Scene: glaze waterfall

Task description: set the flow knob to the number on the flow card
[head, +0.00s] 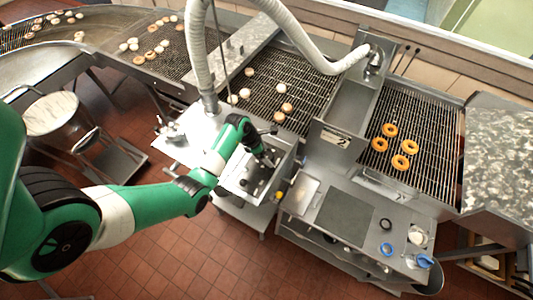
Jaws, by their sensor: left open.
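A small pale card (336,138) bearing a dark "2" is on the steel front of the machine, between the two wire conveyors. My left gripper (267,160) is open, above an open steel basin (243,183) left of the card. The dark fingers are small here, and I see nothing held between them. I cannot make out the flow knob or its setting; my arm and gripper may hide it. My right gripper is not in view.
Glazed rings (390,130) lie on the right wire conveyor (430,125), and pale rings (281,87) on the middle one. A ribbed hose (300,35) arches above. A steel worktable (300,222) with a dark mat (344,217) stands right of the basin.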

